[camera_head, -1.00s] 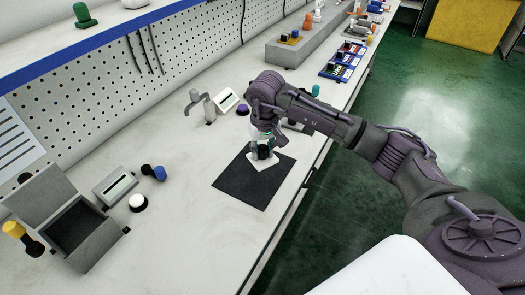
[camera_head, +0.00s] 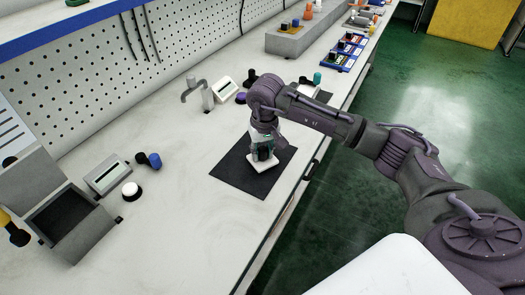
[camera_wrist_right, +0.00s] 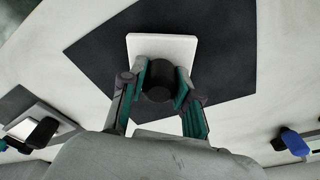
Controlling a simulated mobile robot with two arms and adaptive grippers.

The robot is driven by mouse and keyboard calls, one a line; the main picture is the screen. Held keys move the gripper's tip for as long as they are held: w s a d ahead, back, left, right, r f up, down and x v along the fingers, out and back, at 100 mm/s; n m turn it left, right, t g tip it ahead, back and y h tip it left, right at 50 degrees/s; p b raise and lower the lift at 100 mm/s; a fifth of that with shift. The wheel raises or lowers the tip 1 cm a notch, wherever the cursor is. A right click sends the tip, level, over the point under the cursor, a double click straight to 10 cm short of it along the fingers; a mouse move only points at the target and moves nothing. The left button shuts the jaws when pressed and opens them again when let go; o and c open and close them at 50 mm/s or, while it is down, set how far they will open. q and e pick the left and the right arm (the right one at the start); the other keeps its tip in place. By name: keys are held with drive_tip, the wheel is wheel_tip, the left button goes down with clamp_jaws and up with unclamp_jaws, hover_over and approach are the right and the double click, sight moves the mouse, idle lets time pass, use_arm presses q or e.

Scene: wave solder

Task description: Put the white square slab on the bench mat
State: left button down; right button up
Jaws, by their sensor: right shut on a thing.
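The white square slab (camera_wrist_right: 160,47) has a black round knob (camera_wrist_right: 158,86) on it. My right gripper (camera_wrist_right: 160,84) is shut on this knob, with one finger on each side. The dark bench mat (camera_wrist_right: 205,80) shows around and beyond the slab in the wrist view. In the head view my right gripper (camera_head: 262,152) points down over the mat (camera_head: 239,178), and the slab (camera_head: 263,164) shows under it, within the mat's outline. I cannot tell whether the slab touches the mat. My left gripper is not in view.
A grey open box (camera_head: 78,232), a small display unit (camera_head: 107,178) and a white round knob (camera_head: 130,189) stand on the bench to the left. A grey tap-like fixture (camera_head: 205,95) stands behind the mat. The bench front around the mat is clear.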

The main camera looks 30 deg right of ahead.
sight(264, 152)
drive_tip(key=shift+f+b, duration=0.45)
drive_tip(key=shift+f, duration=0.1)
drive_tip(key=o, duration=1.1)
drive_tip(key=r, duration=0.4)
drive_tip(key=s+r, duration=0.1)
drive_tip(key=r, duration=0.7)
drive_tip(key=shift+s+a, duration=0.15)
drive_tip(key=shift+s, duration=0.1)
